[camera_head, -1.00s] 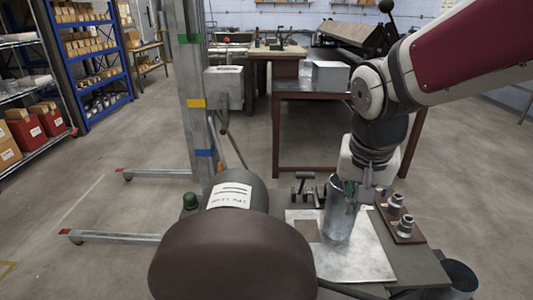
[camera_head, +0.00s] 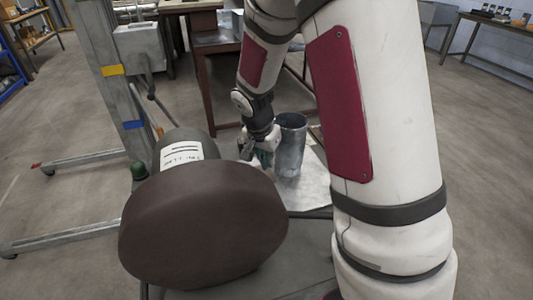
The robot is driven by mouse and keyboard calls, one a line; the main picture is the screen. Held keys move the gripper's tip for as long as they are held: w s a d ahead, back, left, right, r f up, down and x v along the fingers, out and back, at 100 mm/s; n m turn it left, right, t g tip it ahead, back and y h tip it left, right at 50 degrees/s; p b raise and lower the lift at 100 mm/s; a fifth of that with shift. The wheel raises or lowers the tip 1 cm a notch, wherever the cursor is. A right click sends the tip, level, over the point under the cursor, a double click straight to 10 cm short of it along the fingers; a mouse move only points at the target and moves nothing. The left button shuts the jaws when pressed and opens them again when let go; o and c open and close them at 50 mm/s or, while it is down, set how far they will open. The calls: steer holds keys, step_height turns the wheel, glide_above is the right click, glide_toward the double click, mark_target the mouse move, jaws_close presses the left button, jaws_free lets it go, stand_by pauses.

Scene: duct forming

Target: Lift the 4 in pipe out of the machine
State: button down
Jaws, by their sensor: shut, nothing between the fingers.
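A grey metal pipe (camera_head: 291,146), open at the top, stands upright on a bright sheet metal plate (camera_head: 308,188) on the bench. My gripper (camera_head: 262,158) is shut with nothing in it, low on the left side of the pipe. I cannot tell whether it touches the pipe. Its fingertips are small and partly hidden. In front stands a machine with a large brown round end (camera_head: 203,225) and a grey body with a white label (camera_head: 181,153). The pipe stands apart from this machine's body, behind and right of it.
My arm covers much of the right side and hides part of the bench. A lifting column (camera_head: 105,75) with low floor legs (camera_head: 75,235) stands at the left. A brown table (camera_head: 200,75) stands behind. The floor at the far right (camera_head: 490,150) is clear.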

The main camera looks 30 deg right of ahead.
mark_target(281, 167)
steer(key=x, duration=0.5)
steer(key=shift+f, duration=0.3)
steer(key=d, duration=0.1)
steer(key=w+d, duration=0.1)
steer(key=shift+w+d, duration=0.2)
steer(key=shift+d, duration=0.1)
steer(key=shift+w+d, duration=0.35)
steer(key=shift+d, duration=0.15)
steer(key=shift+w+d, duration=0.5)
steer(key=shift+d, duration=0.25)
